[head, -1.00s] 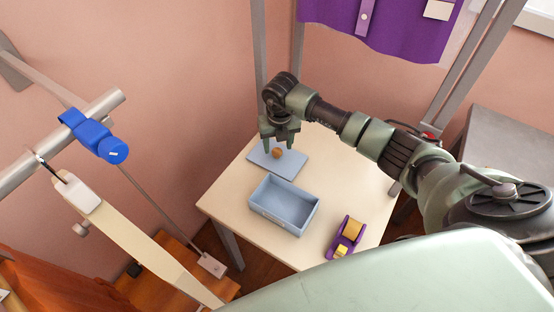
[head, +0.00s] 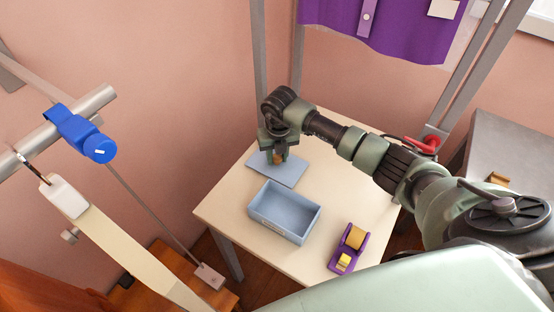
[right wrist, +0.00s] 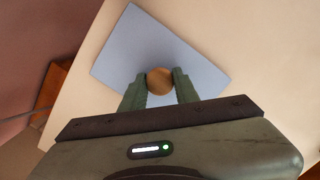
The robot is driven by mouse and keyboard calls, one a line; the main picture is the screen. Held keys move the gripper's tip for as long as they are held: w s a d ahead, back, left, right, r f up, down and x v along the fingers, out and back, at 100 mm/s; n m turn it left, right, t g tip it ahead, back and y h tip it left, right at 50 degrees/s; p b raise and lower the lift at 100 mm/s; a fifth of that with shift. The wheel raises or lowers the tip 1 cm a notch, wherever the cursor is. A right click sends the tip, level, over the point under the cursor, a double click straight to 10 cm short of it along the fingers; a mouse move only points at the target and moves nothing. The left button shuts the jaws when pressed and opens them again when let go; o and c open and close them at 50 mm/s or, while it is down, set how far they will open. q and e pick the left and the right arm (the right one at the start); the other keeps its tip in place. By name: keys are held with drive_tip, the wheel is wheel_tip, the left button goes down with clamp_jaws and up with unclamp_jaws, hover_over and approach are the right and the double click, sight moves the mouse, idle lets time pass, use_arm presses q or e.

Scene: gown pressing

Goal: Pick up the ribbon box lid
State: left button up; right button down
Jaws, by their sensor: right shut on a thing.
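The ribbon box lid (head: 291,174) is a flat grey-blue panel with a round wooden knob (head: 278,158). It lies on the cream table beyond the open box. My right gripper (head: 277,160) points down over the lid and is shut on the knob. In the right wrist view the fingers (right wrist: 160,88) sit on both sides of the knob (right wrist: 160,80), and the lid (right wrist: 140,50) spreads out around it. The lid looks flat on the table; I cannot tell whether it is raised at all. My left gripper is not in view.
The open grey-blue box (head: 284,225) stands on the table (head: 335,195) nearer to me, apparently empty. A purple tape dispenser (head: 347,248) is at the table's near right. A metal rail with a blue clamp (head: 82,134) is at the left. A purple cloth (head: 400,30) hangs behind.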

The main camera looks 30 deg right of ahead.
sight(277, 157)
drive_tip(key=shift+r+p, duration=0.35)
drive_tip(key=shift+r, duration=0.2)
wheel_tip(277, 157, up, 3)
drive_tip(key=shift+r+p, duration=0.15)
drive_tip(key=shift+p, duration=1.05)
drive_tip(key=s+d+p, duration=0.2)
drive_tip(key=s+d, duration=0.1)
drive_tip(key=s, duration=0.2)
drive_tip(key=s+d+p, duration=0.2)
drive_tip(key=s+d, duration=0.1)
drive_tip(key=s, duration=0.2)
drive_tip(key=s+d+f+p, duration=0.1)
drive_tip(key=s+d+p, duration=0.1)
drive_tip(key=s, duration=0.3)
drive_tip(key=shift+s+d, duration=0.25)
drive_tip(key=shift+d, duration=0.35)
drive_tip(key=c, duration=1.8)
unclamp_jaws()
drive_tip(key=shift+c, duration=0.2)
clamp_jaws()
drive_tip(key=shift+r, duration=0.15)
